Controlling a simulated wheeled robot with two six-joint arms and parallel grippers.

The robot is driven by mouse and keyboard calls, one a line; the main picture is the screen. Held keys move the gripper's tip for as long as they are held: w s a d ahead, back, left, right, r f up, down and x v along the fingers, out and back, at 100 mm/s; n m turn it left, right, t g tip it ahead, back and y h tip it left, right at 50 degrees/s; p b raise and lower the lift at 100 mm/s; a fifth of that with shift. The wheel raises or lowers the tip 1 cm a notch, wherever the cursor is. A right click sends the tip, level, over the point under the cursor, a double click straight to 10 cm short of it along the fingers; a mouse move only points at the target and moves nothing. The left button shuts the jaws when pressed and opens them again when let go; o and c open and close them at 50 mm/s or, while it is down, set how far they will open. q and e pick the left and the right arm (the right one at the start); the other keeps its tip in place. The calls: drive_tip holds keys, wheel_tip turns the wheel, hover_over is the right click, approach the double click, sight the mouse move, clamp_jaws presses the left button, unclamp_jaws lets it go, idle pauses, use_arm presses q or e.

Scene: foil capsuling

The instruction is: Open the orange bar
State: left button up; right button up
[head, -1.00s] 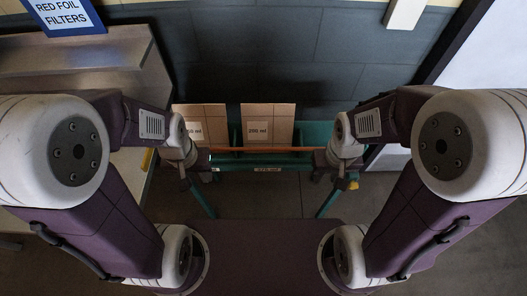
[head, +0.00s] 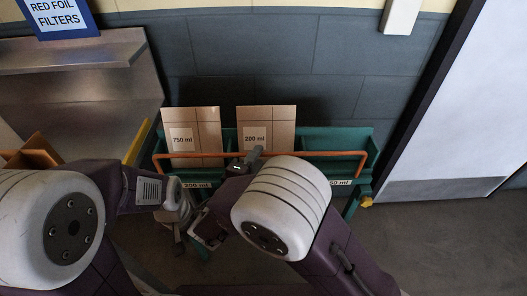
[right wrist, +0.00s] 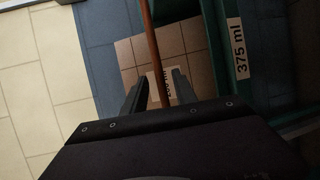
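The orange bar (head: 220,155) runs level across the front of a green rack (head: 338,138), with bent ends at left and right. My right gripper (head: 254,158) is at the middle of the bar. In the right wrist view the bar (right wrist: 151,35) passes between the two separated fingers of the right gripper (right wrist: 158,88), with gaps visible on both sides. My left gripper (head: 182,222) is below and in front of the bar's left end, apart from it; its finger opening is unclear. My right arm hides part of the rack's front.
Cardboard boxes marked 750 ml (head: 182,139) and 200 ml (head: 254,138) stand in the rack behind the bar. A metal shelf unit (head: 80,95) is at left, with an open brown carton (head: 38,152) below. A white door (head: 460,100) is at right.

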drive_tip(key=x, duration=0.5)
drive_tip(key=shift+w+d+f, duration=0.15)
drive_tip(key=shift+w, duration=0.1)
clamp_jaws()
idle(1.1)
